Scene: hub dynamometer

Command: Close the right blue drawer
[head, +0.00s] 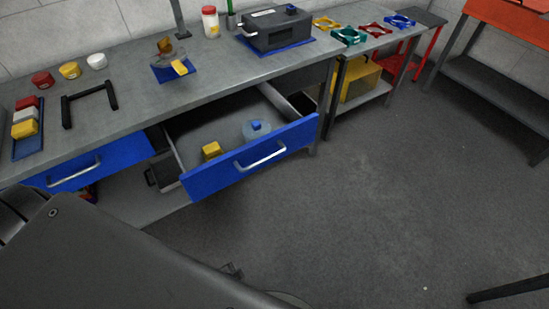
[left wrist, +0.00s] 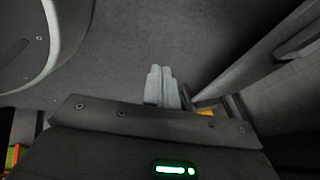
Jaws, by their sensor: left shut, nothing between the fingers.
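The right blue drawer (head: 238,165) is pulled well out from under the grey workbench in the head view. Its front has a silver handle (head: 260,156). Inside it lie a yellow block (head: 211,150) and a clear round container with a blue top (head: 256,130). My left gripper (left wrist: 160,86) shows in the left wrist view with its pale fingers together and empty, above the grey floor. It is not touching the drawer front in that view. My right gripper is not identifiable in either view.
The left blue drawer (head: 88,172) is beside the open one. The workbench (head: 130,112) carries a black case (head: 274,29), jars and small parts. A red workbench (head: 500,40) stands at the far right. The floor (head: 390,190) before the drawer's right side is clear.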

